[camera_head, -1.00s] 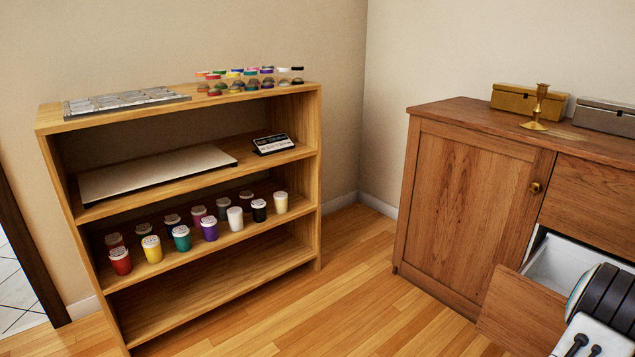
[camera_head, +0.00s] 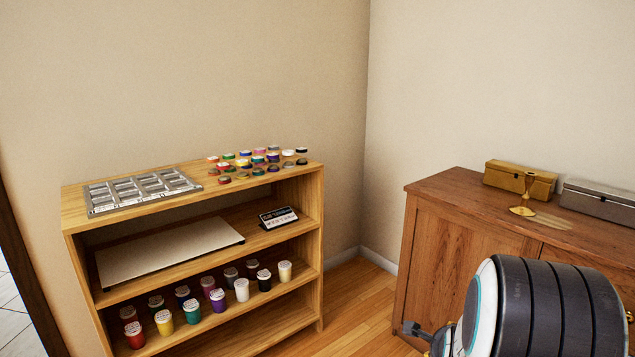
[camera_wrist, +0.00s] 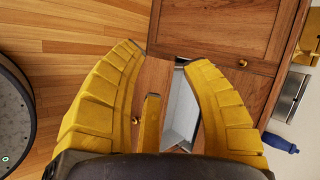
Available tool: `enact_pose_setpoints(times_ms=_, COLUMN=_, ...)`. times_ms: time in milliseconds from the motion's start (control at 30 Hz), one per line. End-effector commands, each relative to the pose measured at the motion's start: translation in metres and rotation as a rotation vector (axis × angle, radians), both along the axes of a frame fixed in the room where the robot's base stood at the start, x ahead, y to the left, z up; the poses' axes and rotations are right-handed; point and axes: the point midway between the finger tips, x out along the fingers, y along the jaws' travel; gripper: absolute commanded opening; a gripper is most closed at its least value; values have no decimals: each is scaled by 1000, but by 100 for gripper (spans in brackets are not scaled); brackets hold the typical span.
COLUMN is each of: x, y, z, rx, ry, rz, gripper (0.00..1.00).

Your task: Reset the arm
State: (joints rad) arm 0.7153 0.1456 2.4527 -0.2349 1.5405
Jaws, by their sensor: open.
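My gripper (camera_wrist: 165,58) shows in the wrist view with its yellow fingers spread apart and nothing held between them. Beyond the fingers, the wooden cabinet (camera_wrist: 200,30) has an open drawer with a white inside (camera_wrist: 183,112). The fingers appear apart from the cabinet, but the exact distance is hard to tell. In the head view my dark arm fills the lower right and hides the drawer. My gripper's fingers cannot be made out there.
The wooden cabinet (camera_head: 440,215) carries a brass candlestick (camera_head: 524,195), a gold box (camera_head: 520,177) and a grey box (camera_head: 598,200). A wooden shelf (camera_head: 190,262) at left holds a metal tray (camera_head: 143,190), paint jars and lids. A blue-handled tool (camera_wrist: 280,143) lies at right.

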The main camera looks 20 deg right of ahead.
Motion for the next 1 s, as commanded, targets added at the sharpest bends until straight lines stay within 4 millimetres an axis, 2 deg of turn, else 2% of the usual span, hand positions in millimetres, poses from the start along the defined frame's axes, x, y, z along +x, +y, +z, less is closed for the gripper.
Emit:
enact_pose_setpoints(times_ms=33, x=5, y=22, z=37, rx=-34, ry=51, rz=109, gripper=43)
enact_pose_setpoints(times_ms=167, x=5, y=75, z=85, rx=-121, ry=203, rz=401, gripper=43)
enact_pose_setpoints(times_ms=267, x=-3, y=115, z=121, rx=-195, ry=307, rz=632, gripper=43)
enact_pose_setpoints(times_ms=500, x=-42, y=198, z=203, rx=-390, ry=515, rz=1195, gripper=43)
enact_pose_setpoints(times_ms=700, x=-87, y=243, z=252, rx=-540, ry=626, rz=1603, gripper=43)
enact_pose_setpoints(times_ms=833, x=-110, y=259, z=272, rx=-613, ry=667, rz=1794, gripper=43)
enact_pose_setpoints(times_ms=1000, x=-130, y=269, z=285, rx=-670, ry=695, rz=1944, gripper=43)
